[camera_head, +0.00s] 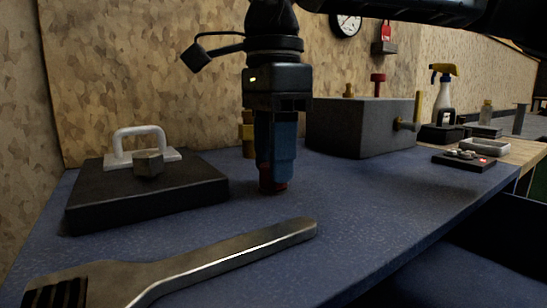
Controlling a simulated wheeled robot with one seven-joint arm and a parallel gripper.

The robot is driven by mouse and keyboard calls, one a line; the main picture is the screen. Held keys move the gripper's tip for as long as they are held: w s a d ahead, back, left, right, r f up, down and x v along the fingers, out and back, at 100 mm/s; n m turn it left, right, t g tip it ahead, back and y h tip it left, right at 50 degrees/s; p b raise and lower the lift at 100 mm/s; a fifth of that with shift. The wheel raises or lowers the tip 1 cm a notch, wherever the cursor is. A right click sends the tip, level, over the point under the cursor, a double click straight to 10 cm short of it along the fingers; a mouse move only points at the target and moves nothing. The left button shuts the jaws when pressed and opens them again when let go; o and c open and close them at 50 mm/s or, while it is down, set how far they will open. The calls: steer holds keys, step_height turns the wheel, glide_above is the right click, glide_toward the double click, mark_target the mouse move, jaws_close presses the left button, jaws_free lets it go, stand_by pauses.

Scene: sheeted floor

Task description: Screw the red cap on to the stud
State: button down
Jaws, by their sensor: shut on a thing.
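My gripper (272,178) points straight down in the middle of the view, its blue fingers closed. A small dark red piece, seemingly the red cap (268,188), shows low between the fingertips, close to the blue worktop. The fingers hide most of it, and I cannot tell whether it touches anything below. No stud is clearly seen under the gripper. A short brass stud-like post (348,90) stands on top of the grey block (350,128) to the right, beside a red-topped post (378,84).
A dark plate (190,195) with a white handle (140,145) and a hex piece (149,164) lies left. A metal spatula-like tool (220,258) lies in front. A brass part (247,135) stands behind my gripper. A spray bottle (443,95) and small trays are right.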

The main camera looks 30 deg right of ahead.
steer(key=c, duration=0.6)
jaws_free()
steer(key=shift+c, duration=0.2)
steer(key=shift+c, duration=0.7)
steer(key=n+p, duration=0.1)
steer(key=n, duration=0.2)
steer(key=shift+r+p, duration=0.15)
steer(key=shift+p, duration=0.15)
steer(key=n+p, duration=0.1)
steer(key=n, duration=0.5)
steer(key=shift+p, duration=0.3)
steer(key=n, duration=0.5)
steer(key=shift+p, duration=0.3)
steer(key=n, duration=0.5)
steer(key=shift+n, duration=0.3)
